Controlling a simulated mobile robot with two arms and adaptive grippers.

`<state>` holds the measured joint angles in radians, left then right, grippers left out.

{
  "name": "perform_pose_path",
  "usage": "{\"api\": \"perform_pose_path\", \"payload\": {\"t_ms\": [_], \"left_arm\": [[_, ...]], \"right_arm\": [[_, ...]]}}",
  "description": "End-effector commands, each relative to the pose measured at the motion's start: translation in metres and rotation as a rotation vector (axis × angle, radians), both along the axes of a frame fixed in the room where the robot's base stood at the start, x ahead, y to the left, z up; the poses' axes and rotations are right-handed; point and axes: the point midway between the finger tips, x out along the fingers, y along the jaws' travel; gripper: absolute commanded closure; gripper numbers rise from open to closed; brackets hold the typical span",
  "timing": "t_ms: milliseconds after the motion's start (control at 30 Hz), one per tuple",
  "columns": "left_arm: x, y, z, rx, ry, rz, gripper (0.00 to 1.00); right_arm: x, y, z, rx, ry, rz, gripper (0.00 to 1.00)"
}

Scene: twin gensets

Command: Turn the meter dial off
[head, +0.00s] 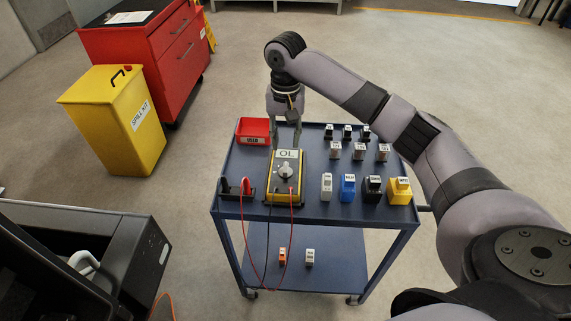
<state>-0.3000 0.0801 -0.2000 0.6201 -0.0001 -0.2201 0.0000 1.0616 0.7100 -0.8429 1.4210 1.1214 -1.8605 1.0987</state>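The yellow meter (272,196) lies on the blue cart's top, its screen reading "OL". Its round grey dial (285,172) is in the middle of its face; the pointer's setting is too small to read. A red and a black lead run from its lower part. My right gripper (286,142) points down at the far end of the meter, beyond the screen. Its two fingers are apart with nothing seen between them. Whether the fingertips touch the meter cannot be told. My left gripper is not in view.
The blue cart (315,213) also carries a red tray (253,131), a black probe holder (237,188) and several small blocks to the right, including a yellow one (399,191). A yellow spill kit bin (117,125) and red tool cabinet (160,60) stand left on open floor.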

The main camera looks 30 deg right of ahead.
Motion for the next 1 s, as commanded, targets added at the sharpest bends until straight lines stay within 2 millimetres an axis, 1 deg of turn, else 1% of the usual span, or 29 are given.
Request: {"api": "perform_pose_path", "payload": {"t_ms": [33,100,300,400,500,667,933,1000], "left_arm": [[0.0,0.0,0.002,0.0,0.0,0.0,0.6],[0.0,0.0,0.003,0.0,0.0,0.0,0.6],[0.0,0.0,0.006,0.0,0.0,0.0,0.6],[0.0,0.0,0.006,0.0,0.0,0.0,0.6],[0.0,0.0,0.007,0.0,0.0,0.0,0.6],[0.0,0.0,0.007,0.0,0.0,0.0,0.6],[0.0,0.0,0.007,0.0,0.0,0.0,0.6],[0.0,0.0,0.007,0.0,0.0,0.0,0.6]], "right_arm": [[-0.001,0.0,-0.012,-0.001,0.004,-0.001,0.68],[-0.001,-0.001,-0.027,-0.001,0.004,0.0,0.68],[-0.001,0.0,-0.068,-0.001,0.003,0.0,0.68],[-0.001,0.0,-0.084,0.0,0.001,0.0,0.68],[0.0,0.0,-0.095,0.0,0.0,0.001,0.68],[0.0,0.0,-0.104,-0.001,-0.001,0.001,0.68],[0.0,0.0,-0.106,0.0,-0.002,0.002,0.68],[0.0,0.0,-0.106,0.0,-0.002,0.001,0.73]]}}
